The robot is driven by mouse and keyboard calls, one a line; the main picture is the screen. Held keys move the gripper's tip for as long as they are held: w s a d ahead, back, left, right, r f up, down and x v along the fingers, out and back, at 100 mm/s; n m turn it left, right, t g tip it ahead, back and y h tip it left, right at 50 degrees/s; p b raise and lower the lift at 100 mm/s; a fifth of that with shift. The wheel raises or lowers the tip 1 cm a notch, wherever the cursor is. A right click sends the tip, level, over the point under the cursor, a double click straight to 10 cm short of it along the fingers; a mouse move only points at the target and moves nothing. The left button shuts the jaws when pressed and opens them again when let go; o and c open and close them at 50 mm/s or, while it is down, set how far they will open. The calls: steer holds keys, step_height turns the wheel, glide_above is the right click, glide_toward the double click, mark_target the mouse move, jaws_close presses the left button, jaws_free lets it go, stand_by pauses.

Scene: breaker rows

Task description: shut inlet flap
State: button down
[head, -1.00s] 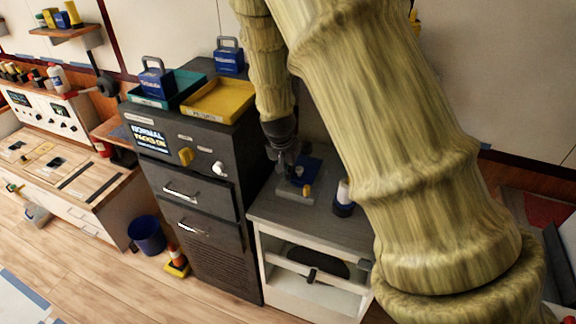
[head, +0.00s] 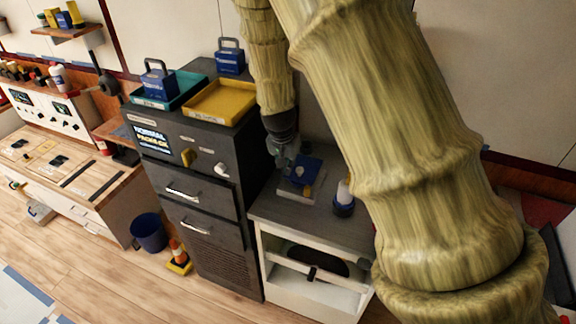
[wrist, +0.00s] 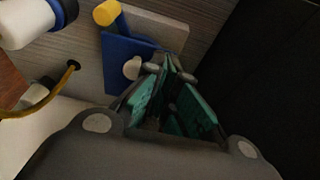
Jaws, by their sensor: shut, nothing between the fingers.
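What looks like the inlet flap is a blue plate (head: 305,172) on a light grey base on the grey cabinet top. In the wrist view the blue plate (wrist: 118,62) sits over the grey base, with a yellow knob (wrist: 107,13) at its far end. How far the flap stands open is unclear. My gripper (head: 281,160) is at the left side of the flap, low over the cabinet top. In the wrist view my gripper's green-padded fingers (wrist: 172,66) are shut and empty, close beside the blue plate's right edge; contact cannot be told.
A white-topped blue cylinder (head: 343,200) stands right of the flap. The tall dark cabinet (head: 205,150) rises close on the left, with a yellow tray (head: 220,102) and a teal tray (head: 180,92) on top. A yellow cable (wrist: 55,90) curves near the flap.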

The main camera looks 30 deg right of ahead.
steer(key=shift+r+p, duration=0.3)
steer(key=shift+r, duration=0.35)
steer(key=s+a+r+b, duration=0.2)
steer(key=s+a+b, duration=0.1)
steer(key=s+a, duration=0.3)
steer(key=shift+s+a+r+b, duration=0.2)
steer(key=shift+a+b, duration=0.15)
steer(key=shift+a, duration=0.3)
